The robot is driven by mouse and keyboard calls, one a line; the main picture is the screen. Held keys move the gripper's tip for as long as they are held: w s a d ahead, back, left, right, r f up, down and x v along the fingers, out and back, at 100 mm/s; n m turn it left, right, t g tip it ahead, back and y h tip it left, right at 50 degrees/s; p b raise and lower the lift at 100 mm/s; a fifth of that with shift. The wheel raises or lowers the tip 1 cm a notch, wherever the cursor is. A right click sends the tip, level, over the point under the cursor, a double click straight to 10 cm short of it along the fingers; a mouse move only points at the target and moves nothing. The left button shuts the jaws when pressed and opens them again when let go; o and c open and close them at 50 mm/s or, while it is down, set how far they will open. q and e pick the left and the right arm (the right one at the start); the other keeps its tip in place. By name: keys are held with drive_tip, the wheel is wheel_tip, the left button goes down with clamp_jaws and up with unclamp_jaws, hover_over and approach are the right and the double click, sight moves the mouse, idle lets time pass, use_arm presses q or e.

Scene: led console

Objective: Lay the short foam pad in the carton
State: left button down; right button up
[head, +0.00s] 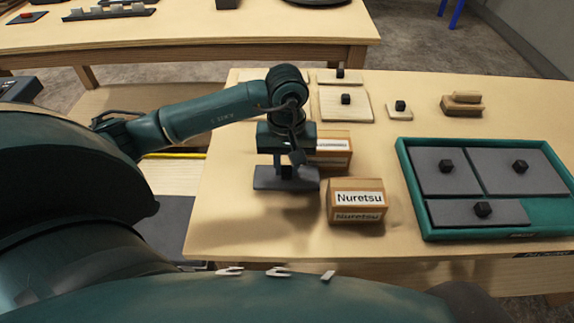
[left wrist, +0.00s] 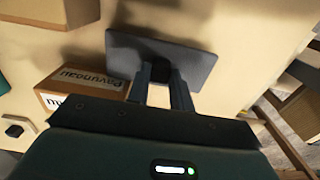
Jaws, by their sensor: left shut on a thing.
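My left gripper (head: 287,172) is shut on the black knob of a small grey foam pad (head: 268,183), held level above the left part of the table. In the left wrist view, the pad (left wrist: 135,55) hangs below the fingers (left wrist: 168,82), with the knob between the fingertips. The teal, low-walled open carton (head: 403,165) is to the right of the gripper. It holds two grey knobbed pads side by side (head: 432,180) (head: 533,179) and a longer pad (head: 456,215) along the front. Its front right corner (head: 550,214) shows bare teal floor. My right gripper is not in view.
A box labelled Nuretsu (head: 357,203) stands between the held pad and the carton. Another labelled box (head: 336,146) stands behind it, partly hidden by my gripper. Wooden pieces with black knobs (head: 358,111) (head: 399,115) and a stacked wooden block (head: 460,110) lie at the back.

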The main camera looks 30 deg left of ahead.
use_arm(q)
drive_tip(key=shift+f, duration=0.55)
drive_tip(key=shift+f+b, duration=0.2)
drive_tip(key=shift+b, duration=0.1)
drive_tip(key=c, duration=1.2)
unclamp_jaws()
drive_tip(key=shift+c, duration=0.2)
